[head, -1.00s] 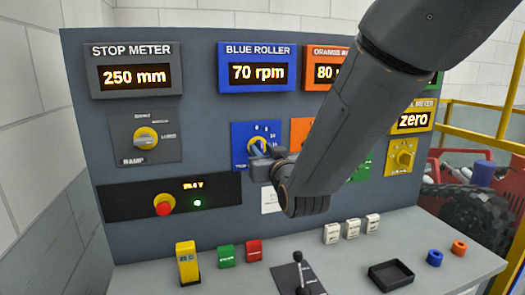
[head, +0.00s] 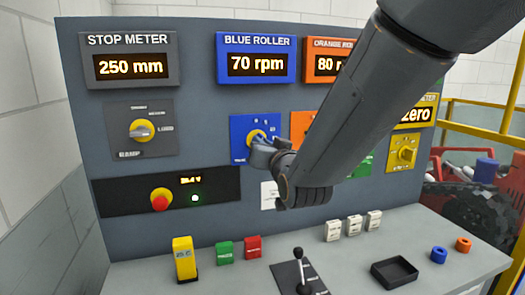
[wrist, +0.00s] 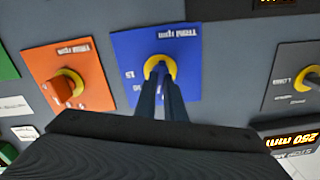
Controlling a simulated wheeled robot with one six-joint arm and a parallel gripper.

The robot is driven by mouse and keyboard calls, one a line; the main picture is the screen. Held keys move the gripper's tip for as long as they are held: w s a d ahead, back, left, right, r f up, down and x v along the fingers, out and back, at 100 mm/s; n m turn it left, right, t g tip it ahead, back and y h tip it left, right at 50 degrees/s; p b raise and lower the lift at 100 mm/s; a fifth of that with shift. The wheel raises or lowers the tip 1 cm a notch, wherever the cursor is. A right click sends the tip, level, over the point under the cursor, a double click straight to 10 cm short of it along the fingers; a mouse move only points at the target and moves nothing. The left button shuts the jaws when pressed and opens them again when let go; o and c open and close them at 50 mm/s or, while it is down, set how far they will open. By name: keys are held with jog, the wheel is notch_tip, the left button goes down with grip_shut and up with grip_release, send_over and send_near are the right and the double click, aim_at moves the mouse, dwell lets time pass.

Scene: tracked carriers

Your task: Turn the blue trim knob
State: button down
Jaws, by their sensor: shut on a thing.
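The blue trim knob sits on a blue plate (head: 240,124) under the BLUE ROLLER display (head: 255,60), which reads 70 rpm. Its yellow collar (head: 256,135) shows around it. My gripper (head: 262,145) is at the knob, its fingers shut on it. In the wrist view my gripper's two dark fingers (wrist: 162,80) reach to the yellow collar (wrist: 161,62) on the blue plate (wrist: 130,50). The fingers hide most of the knob, so its pointer angle cannot be read.
An orange knob (wrist: 63,88) sits beside the blue plate. A ramp knob (head: 142,130), a red button (head: 160,200) and a yellow knob (head: 405,153) are on the same panel. A lever (head: 300,268), small blocks and a black tray (head: 394,272) stand on the desk below.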

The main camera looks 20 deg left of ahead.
jog(key=m+b, duration=0.7)
jog(key=m, duration=0.1)
jog(key=shift+d+f+m+b, duration=0.15)
jog(key=shift+m+b, duration=0.15)
jog(key=shift+b, duration=0.05)
dwell(0.4)
jog(key=c, duration=1.8)
grip_release()
jog(key=shift+c, duration=0.2)
jog(key=b+v, duration=0.1)
jog(key=v, duration=0.7)
